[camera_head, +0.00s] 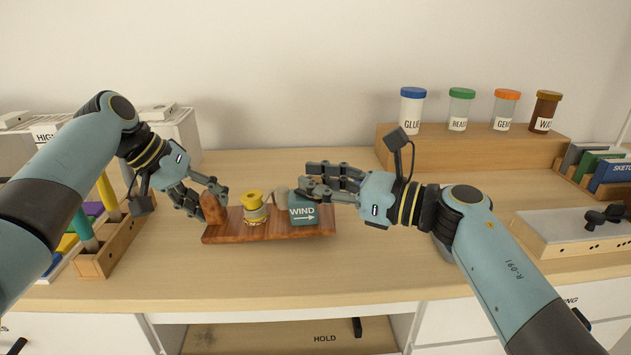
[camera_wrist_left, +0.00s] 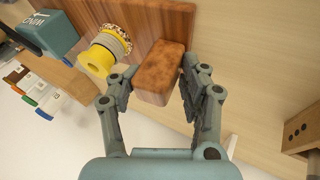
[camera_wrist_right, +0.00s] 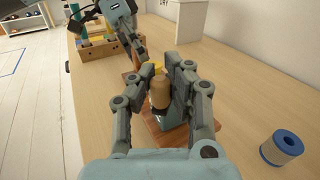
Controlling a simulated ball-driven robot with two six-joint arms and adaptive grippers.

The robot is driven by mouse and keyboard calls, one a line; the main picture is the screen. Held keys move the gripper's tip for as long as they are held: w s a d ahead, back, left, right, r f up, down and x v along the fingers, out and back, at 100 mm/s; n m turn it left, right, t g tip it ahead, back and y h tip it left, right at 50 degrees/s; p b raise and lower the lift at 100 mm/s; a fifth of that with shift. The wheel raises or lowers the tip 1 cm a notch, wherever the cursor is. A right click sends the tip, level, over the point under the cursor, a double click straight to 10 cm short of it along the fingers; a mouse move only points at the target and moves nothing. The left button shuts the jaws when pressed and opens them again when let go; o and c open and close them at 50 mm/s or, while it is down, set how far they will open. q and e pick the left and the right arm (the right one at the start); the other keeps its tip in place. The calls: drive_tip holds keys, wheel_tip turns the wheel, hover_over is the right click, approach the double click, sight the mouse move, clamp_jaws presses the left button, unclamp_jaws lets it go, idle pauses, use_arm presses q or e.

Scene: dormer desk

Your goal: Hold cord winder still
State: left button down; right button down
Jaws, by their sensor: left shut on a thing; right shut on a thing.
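The cord winder is a reddish wooden board (camera_head: 222,234) on the desk with a brown end block (camera_head: 213,208), a yellow spool (camera_head: 251,203) and a teal box marked WIND (camera_head: 303,212) with an arrow. My left gripper (camera_head: 208,203) is shut on the brown block; in the left wrist view the block (camera_wrist_left: 160,75) sits between its fingers. My right gripper (camera_head: 305,185) is at the box's top. In the right wrist view it is shut on a tan rounded handle (camera_wrist_right: 160,93); the fingers hide part of it.
A wooden holder (camera_head: 105,250) with coloured sticks stands at left. Labelled jars stand on a wooden riser (camera_head: 395,150) behind. The desk in front of the board is clear.

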drive_tip(key=n+g, duration=0.1)
drive_tip(key=g, duration=0.1)
drive_tip(key=w+n+g+y, duration=0.1)
drive_tip(key=g, duration=0.1)
drive_tip(key=d+n+g+y, duration=0.1)
drive_tip(key=n+g, duration=0.1)
drive_tip(key=g, duration=0.1)
drive_tip(key=shift+w, duration=0.35)
drive_tip(key=shift+d+f+n+g, duration=0.15)
drive_tip(key=shift+n+g, duration=0.35)
drive_tip(key=shift+g, duration=0.3)
drive_tip(key=c, duration=1.2)
unclamp_jaws()
drive_tip(key=d, duration=1.2)
drive_tip(key=shift+s+r, duration=0.1)
drive_tip(key=shift+r, duration=0.2)
